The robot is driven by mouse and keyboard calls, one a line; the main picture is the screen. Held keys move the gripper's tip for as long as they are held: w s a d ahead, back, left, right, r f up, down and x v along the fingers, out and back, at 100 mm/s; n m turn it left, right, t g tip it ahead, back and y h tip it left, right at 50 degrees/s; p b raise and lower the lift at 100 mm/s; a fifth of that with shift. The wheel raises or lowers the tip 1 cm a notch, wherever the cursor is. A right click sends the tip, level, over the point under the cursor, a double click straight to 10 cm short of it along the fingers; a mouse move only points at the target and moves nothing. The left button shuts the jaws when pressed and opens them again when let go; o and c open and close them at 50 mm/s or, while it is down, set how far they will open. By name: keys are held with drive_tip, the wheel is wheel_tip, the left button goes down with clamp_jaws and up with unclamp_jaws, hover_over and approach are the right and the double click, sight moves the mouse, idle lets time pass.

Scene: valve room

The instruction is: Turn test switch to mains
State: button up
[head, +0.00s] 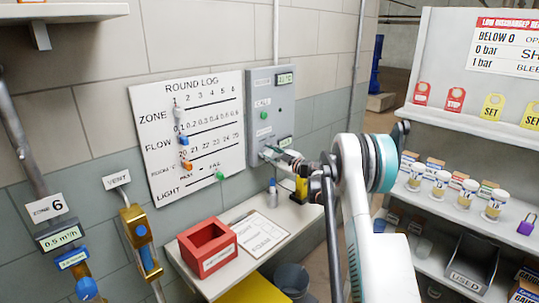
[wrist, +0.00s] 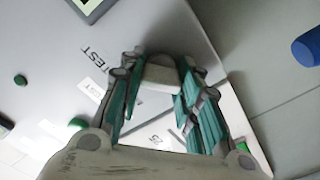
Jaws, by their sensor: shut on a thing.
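The grey switch panel (head: 270,100) is fixed to the wall, with a small display (head: 285,79) at its top. My gripper (head: 277,157) is at the lower part of this panel. In the wrist view, my gripper (wrist: 160,90) has its teal-padded fingers shut around a pale, rounded switch knob (wrist: 160,75). A "TEST" label (wrist: 97,56) lies just left of the fingers. The knob's pointer and the rest of its markings are hidden by the fingers, so its setting cannot be told. The head view hides the knob behind my gripper.
A round log board (head: 195,135) hangs left of the panel. Below, a shelf holds a red box (head: 208,246), a clipboard (head: 262,233) and a small bottle (head: 272,193). A green button (head: 263,115) sits on the panel. Shelving with jars (head: 441,182) stands at the right.

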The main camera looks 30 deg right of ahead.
drive_tip(key=n, duration=0.5)
drive_tip(key=shift+f, duration=0.1)
drive_tip(key=shift+n, duration=2.4)
drive_tip(key=o, duration=1.1)
drive_tip(key=shift+s, duration=0.1)
drive_tip(key=v, duration=1.2)
